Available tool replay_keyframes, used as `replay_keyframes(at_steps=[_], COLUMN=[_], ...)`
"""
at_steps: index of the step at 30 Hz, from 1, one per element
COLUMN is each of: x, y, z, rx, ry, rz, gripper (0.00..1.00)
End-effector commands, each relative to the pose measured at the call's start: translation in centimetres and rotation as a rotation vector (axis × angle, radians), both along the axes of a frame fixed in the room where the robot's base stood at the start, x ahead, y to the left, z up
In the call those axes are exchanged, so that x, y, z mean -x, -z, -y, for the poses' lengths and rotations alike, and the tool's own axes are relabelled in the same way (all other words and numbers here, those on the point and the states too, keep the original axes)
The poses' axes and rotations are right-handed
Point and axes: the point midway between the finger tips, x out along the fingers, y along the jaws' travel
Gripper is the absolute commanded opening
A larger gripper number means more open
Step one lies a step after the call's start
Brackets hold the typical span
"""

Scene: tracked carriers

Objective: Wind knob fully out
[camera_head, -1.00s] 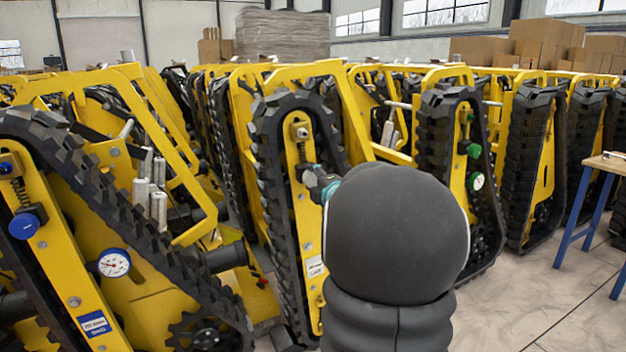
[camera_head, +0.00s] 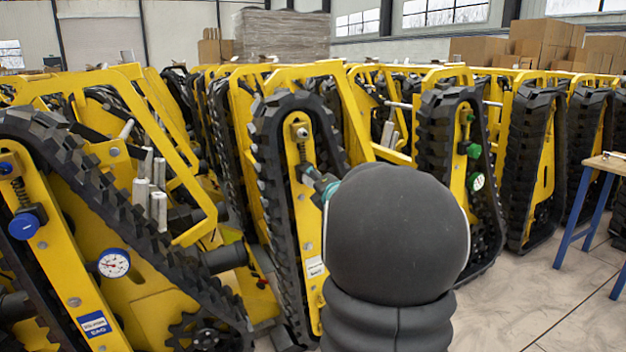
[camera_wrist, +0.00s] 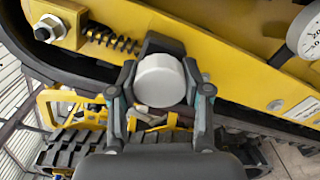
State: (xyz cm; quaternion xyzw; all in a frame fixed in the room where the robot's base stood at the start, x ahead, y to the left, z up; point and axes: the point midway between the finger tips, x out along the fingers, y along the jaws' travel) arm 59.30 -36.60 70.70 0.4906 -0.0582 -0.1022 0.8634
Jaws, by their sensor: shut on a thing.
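In the wrist view a round white knob (camera_wrist: 160,80) sits on the yellow track frame (camera_wrist: 225,60), at the end of a dark coil spring (camera_wrist: 112,38). My gripper (camera_wrist: 162,88) is shut on the knob, with one finger on each side of it. In the head view my gripper (camera_head: 320,186) reaches the middle carrier's yellow frame (camera_head: 306,222), just below its spring and bolt. My own dark arm hides much of the gripper there, and the knob cannot be made out.
A dial gauge (camera_wrist: 308,35) sits on the same frame to the right in the wrist view. Other tracked carriers stand close on both sides, one with a blue knob (camera_head: 24,224) and gauge (camera_head: 113,263). A table (camera_head: 606,163) stands at the right, with open floor before it.

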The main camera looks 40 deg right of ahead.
Motion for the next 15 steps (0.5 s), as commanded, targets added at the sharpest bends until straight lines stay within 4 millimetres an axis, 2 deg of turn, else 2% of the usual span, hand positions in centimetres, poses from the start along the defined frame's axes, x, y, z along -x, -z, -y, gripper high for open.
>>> replay_keyframes(at_steps=[8, 9, 11, 12, 15], x=[0.0, 0.0, 0.0, 0.0, 0.0], y=[0.04, 0.05, 0.04, 0.04, 0.04], z=[0.01, 0.02, 0.01, 0.01, 0.01], rx=[-0.001, -0.001, -0.001, -0.001, -0.001], ry=[0.001, 0.001, 0.001, 0.001, 0.001], rz=[-0.001, -0.001, -0.001, -0.001, -0.001], gripper=[0.14, 0.56, 0.71, 0.74, 0.74])
